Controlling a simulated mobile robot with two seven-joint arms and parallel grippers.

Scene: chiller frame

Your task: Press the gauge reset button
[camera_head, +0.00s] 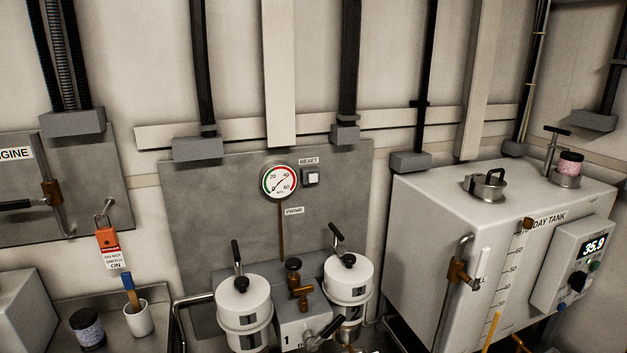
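The gauge reset button (311,178) is a small pale square in a dark frame on the grey wall panel (205,220). A "RESET" label (308,161) sits just above it. The round pressure gauge (280,182) is immediately to its left, with a white face, green and red bands and a dark needle. Nothing covers the button. Neither of my grippers shows in the head view.
Two white numbered canisters (243,303) (348,279) with black-handled levers stand below the gauge, with a brass valve (299,291) between them. A white day tank (430,230) projects at the right. A cup with a brush (138,318) stands at lower left.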

